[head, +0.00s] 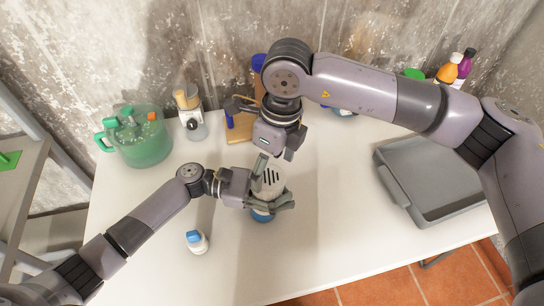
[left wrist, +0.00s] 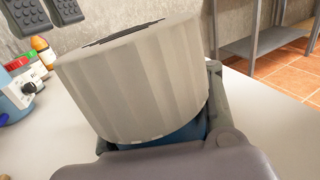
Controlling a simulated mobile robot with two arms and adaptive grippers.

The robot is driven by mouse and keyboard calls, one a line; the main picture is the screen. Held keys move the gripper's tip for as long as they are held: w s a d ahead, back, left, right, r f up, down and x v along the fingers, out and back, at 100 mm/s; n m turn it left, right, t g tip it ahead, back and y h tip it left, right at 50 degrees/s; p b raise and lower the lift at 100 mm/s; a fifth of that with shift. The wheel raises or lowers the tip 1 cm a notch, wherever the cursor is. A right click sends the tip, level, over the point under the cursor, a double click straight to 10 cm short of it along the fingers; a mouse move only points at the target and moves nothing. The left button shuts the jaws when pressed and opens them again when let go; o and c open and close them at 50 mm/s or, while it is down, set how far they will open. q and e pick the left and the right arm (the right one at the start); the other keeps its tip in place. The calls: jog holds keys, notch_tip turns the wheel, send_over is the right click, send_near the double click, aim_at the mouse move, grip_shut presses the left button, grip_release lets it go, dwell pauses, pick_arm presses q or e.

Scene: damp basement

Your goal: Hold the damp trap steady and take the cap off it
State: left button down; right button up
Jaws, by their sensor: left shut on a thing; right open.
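The damp trap has a pale, ribbed cap (head: 268,182) with dark slots on top and a blue body (head: 262,216) below. In the left wrist view the cap (left wrist: 135,82) fills the middle, and a strip of the blue body (left wrist: 180,137) shows under its rim. The cap sits on the body. My left gripper (head: 277,188) is shut on the trap from the left, with a finger around its near side; the exact contact is partly hidden. My right gripper (head: 265,132) is open and empty, above and behind the trap. Its two dark pads (left wrist: 42,14) show in the left wrist view, apart from the cap.
On the white table (head: 330,235) are a green tub (head: 145,148) at left, a small blue-capped bottle (head: 196,242) in front and a grey tray (head: 440,180) at right. A white device with a dial (head: 191,118) and several bottles stand at the back.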

aim_at(269, 176)
jog(key=shift+a+f, duration=0.15)
jog(key=shift+f, duration=1.05)
jog(key=shift+a+f, duration=0.1)
jog(key=shift+f, duration=1.05)
jog(key=c, duration=1.2)
jog(key=shift+n, duration=1.2)
jog(key=shift+c, duration=0.3)
jog(key=o, duration=1.3)
jog(key=shift+d+r, duration=0.15)
jog(key=shift+r, duration=1)
jog(key=shift+d+r, duration=0.1)
jog(key=shift+r, duration=1.05)
pick_arm(q)
jog(key=c, duration=0.7)
grip_release()
